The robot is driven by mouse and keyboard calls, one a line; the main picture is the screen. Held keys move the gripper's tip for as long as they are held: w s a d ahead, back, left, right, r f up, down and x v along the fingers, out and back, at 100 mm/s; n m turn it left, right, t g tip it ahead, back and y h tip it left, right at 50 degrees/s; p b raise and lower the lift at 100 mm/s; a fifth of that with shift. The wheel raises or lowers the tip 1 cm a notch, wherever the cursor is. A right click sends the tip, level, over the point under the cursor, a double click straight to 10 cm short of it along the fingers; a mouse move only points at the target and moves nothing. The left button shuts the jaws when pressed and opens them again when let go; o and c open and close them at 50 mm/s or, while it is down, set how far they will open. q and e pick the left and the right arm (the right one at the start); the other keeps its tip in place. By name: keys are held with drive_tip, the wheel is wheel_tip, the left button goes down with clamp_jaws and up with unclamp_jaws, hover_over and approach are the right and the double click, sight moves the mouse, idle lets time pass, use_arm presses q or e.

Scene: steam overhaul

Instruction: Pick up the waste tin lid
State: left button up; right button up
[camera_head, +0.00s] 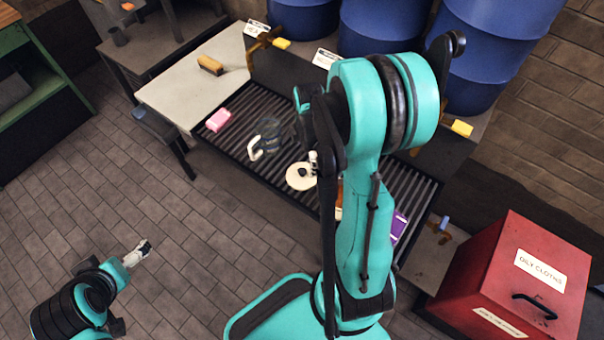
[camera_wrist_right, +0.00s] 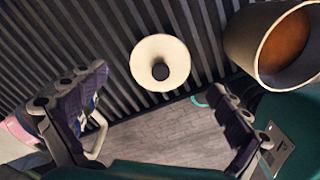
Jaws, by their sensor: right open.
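The waste tin lid (camera_head: 301,183) is a cream round disc with a black knob, lying on the ribbed dark rack. In the right wrist view the lid (camera_wrist_right: 151,53) shows whole, beyond and between the two spread fingers. My right gripper (camera_wrist_right: 165,85) is open and empty, above the rack with space between it and the lid. In the head view my right gripper (camera_head: 314,160) is at the lid's upper right edge, partly hidden by my arm. My left gripper (camera_head: 138,253) is low at the left, over the floor, too small to read.
An open dark tin (camera_wrist_right: 240,42), brown inside, stands right of the lid. A purple item (camera_head: 399,226) lies right. A red oily cloths bin (camera_head: 480,262) stands lower right.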

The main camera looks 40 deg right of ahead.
sight(305, 171)
drive_tip(key=shift+s+a+f+b, duration=0.15)
drive_tip(key=shift+f+b, duration=0.1)
drive_tip(key=shift+f, duration=0.25)
drive_tip(key=shift+s+a+f+b, duration=0.1)
drive_tip(key=shift+f+b, duration=0.1)
drive_tip(key=shift+f, duration=0.25)
drive_tip(key=f+b, duration=0.1)
drive_tip(key=f, duration=0.1)
drive_tip(key=f+b, duration=0.2)
drive_tip(key=f, duration=0.1)
drive_tip(key=shift+w+a+f, duration=0.2)
drive_tip(key=shift+a+f, duration=0.1)
drive_tip(key=shift+r, duration=0.1)
drive_tip(key=c, duration=1)
drive_tip(key=shift+s, duration=0.1)
drive_tip(key=c, duration=0.5)
